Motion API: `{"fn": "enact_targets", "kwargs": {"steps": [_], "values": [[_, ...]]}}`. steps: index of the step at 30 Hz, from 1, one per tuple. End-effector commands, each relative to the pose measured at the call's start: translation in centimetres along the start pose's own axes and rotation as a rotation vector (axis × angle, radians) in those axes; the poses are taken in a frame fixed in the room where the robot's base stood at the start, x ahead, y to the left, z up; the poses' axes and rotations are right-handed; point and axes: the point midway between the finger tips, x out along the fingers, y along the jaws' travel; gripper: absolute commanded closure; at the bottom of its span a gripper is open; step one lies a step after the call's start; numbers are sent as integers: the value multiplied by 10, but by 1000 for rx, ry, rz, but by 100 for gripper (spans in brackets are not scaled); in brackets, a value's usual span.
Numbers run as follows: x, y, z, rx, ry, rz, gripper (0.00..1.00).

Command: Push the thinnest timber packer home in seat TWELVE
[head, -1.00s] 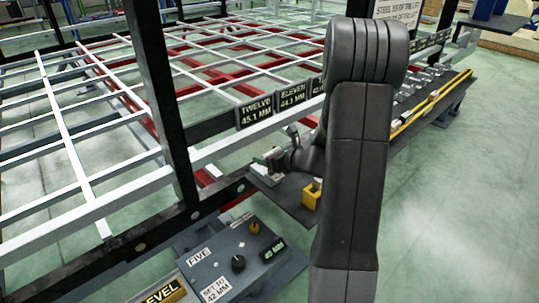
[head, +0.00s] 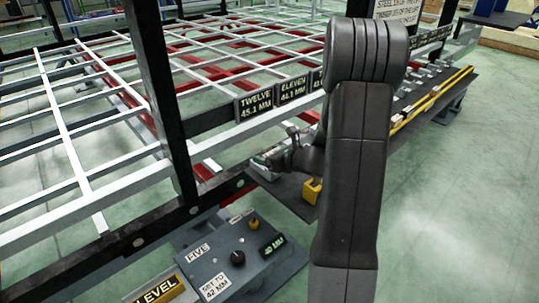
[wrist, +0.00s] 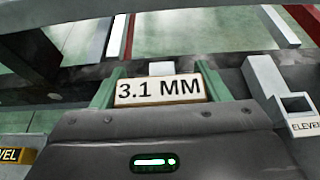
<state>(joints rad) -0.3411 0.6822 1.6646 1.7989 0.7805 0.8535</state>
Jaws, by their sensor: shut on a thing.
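My gripper (wrist: 160,85) is shut on a packer (wrist: 160,90) whose pale face reads 3.1 MM. The green fingers stand on either side of it in the wrist view. A small white block (wrist: 161,68) shows just beyond the packer, in front of a dark beam; I cannot tell whether they touch. In the head view the sign TWELVE 45.1 MM (head: 254,106) hangs on the chassis rail. My gripper is low beneath that sign, largely hidden by my own arm, and the packer cannot be made out there. Seat twelve itself is not clear in either view.
A grey bracket with a square opening (wrist: 297,103) and a partly cut-off label stands right of my gripper. The sign ELEVEN (head: 293,87) is right of TWELVE. A yellow block (head: 312,190) lies on the dark shelf. A grey FIVE control box (head: 225,262) stands front left.

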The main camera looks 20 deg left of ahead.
Motion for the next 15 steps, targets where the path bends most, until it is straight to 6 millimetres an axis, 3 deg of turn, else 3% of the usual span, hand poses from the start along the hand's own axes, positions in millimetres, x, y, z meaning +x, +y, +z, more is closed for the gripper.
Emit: {"fn": "enact_targets", "kwargs": {"steps": [15], "values": [[6,0,-13,0,0,0,54]]}}
